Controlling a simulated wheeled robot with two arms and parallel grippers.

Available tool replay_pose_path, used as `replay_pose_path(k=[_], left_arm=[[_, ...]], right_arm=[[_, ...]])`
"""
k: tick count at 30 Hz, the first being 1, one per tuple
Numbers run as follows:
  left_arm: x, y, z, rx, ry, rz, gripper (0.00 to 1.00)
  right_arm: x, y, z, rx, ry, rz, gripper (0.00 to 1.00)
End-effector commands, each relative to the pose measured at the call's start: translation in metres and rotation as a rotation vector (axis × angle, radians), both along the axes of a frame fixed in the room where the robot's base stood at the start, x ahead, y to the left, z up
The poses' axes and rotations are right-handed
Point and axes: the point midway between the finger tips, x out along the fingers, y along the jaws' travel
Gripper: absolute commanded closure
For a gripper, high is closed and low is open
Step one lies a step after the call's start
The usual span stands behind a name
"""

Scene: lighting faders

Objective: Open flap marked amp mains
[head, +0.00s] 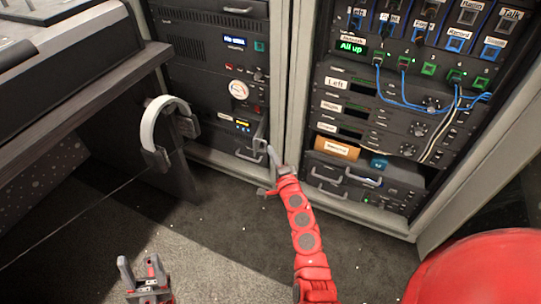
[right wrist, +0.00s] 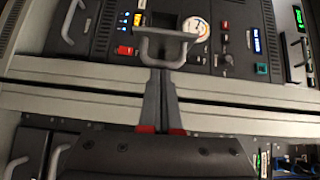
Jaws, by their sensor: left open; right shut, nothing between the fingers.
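A small grey flap with a bar handle (right wrist: 164,50) shows in the right wrist view, in front of the left rack's panel and partly over a white dial. It appears to stand out from the panel; no marking on it is readable. In the head view a small grey piece (head: 262,136) at the left rack's right edge looks like the same flap. My right gripper (head: 270,151) is shut and empty, its tips (right wrist: 160,74) at the handle's outer bar; I cannot tell whether they touch. My left gripper (head: 140,266) is open and empty, low over the floor.
The left rack (head: 205,62) has switches and lights. The right rack (head: 365,120) has labelled panels and blue cables. A desk (head: 75,85) with headphones (head: 160,125) stands left. A red rounded object (head: 480,270) is bottom right. Carpet between is clear.

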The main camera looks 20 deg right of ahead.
Motion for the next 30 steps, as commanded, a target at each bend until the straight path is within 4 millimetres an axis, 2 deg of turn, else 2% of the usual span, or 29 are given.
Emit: replay_pose_path(k=[10, 15, 18, 30], left_arm=[[0.000, 0.000, -0.001, 0.001, 0.000, 0.000, 0.50], [0.001, -0.001, -0.004, 0.008, 0.000, -0.004, 0.50], [0.001, -0.002, -0.004, 0.010, 0.001, -0.005, 0.50], [0.001, -0.002, -0.004, 0.010, 0.002, -0.005, 0.50]], right_arm=[[0.001, 0.002, 0.000, 0.001, 0.000, 0.000, 1.00], [0.007, 0.024, -0.001, 0.003, -0.001, 0.001, 1.00], [0.009, 0.030, 0.000, 0.002, -0.001, -0.001, 1.00], [0.008, 0.031, 0.000, 0.001, 0.000, -0.001, 1.00]])
